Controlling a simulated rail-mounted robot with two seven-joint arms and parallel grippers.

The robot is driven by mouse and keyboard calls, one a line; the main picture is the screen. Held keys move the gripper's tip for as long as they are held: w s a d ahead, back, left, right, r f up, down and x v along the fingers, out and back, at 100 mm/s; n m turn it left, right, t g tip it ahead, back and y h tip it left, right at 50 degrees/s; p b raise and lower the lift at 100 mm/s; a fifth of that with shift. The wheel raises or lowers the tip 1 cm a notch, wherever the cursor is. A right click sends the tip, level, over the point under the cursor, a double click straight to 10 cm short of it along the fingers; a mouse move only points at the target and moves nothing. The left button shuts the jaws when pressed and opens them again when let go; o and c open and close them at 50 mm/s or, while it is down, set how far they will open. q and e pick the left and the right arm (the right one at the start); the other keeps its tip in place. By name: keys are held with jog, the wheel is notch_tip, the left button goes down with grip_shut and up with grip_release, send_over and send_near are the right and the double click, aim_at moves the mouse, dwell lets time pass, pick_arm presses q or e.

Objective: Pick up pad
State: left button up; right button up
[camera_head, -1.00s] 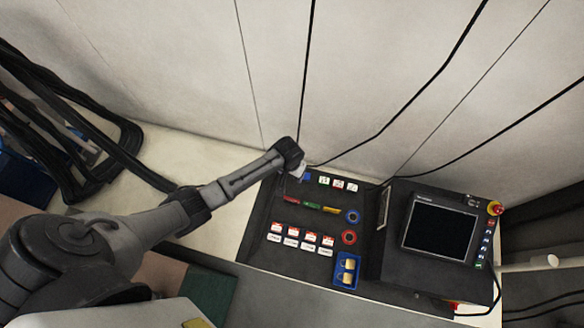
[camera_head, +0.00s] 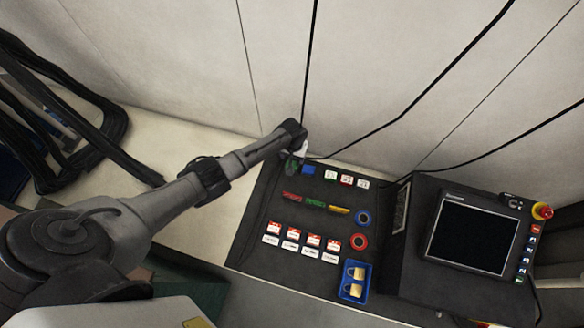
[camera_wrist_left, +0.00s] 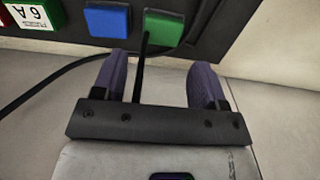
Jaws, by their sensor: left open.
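Small coloured pads lie on a black board at the back. A green pad (camera_head: 290,168) and a blue pad (camera_head: 309,170) sit at its far left corner. In the left wrist view the green pad (camera_wrist_left: 164,28) is just beyond the fingertips, between their lines, and the blue pad (camera_wrist_left: 107,20) is to its left. My right gripper is not in view.
The board (camera_head: 252,225) also holds red-and-white tags (camera_head: 313,240), coloured strips (camera_head: 315,203), a blue ring (camera_head: 362,218), a red ring (camera_head: 358,242) and a blue tray (camera_head: 345,296). A screen console (camera_head: 470,232) stands right. Cables (camera_head: 410,103) hang along the wall.

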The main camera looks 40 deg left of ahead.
pick_arm(q)
jog(key=shift+f+b, duration=0.45)
jog(key=shift+f, duration=0.6)
notch_tip(320, 180, down, 5)
jog(key=b, duration=0.4)
jog(key=shift+a+f+b, duration=0.1)
jog(key=shift+a+b, duration=0.05)
jog(key=shift+b, duration=0.2)
jog(key=c, duration=0.7)
